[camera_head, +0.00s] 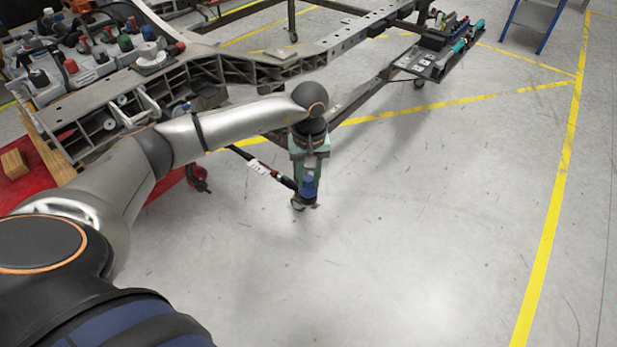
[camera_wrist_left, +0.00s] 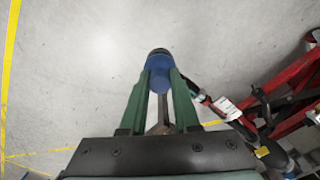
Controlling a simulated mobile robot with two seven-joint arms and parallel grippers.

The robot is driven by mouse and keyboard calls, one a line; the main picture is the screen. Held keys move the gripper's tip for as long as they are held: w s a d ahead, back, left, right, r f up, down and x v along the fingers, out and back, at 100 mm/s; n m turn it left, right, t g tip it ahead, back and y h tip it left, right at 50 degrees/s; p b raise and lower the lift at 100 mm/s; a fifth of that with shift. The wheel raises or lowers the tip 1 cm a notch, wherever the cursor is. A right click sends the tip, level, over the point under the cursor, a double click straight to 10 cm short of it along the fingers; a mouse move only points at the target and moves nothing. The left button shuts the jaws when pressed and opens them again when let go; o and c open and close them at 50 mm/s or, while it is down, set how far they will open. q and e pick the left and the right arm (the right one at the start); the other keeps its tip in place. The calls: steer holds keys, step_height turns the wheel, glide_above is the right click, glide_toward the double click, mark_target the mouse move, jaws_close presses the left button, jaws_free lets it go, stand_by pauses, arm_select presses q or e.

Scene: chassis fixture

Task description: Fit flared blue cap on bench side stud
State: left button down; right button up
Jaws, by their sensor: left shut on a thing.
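My left gripper (camera_head: 307,180) hangs pointing down over the floor, at the near end of the chassis frame. Its green fingers are shut on a blue cap (camera_head: 308,187). In the left wrist view, the blue cap (camera_wrist_left: 159,72) sits between the fingertips, with a dark band at its far end. I cannot make out the bench side stud in either view. My right gripper is not in view.
A metal chassis frame (camera_head: 240,68) runs across the back. Assorted coloured caps stand on a grey tray (camera_head: 88,72) at upper left. A dark hose with a white label (camera_head: 257,167) lies close to the left gripper. Open floor (camera_head: 420,220) spreads to the right.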

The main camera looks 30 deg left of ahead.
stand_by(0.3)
arm_select(q)
steer(key=c, duration=0.6)
jaws_free()
steer(key=shift+o, duration=0.2)
steer(key=shift+r+p, duration=2.15)
steer(key=shift+r, duration=1.4)
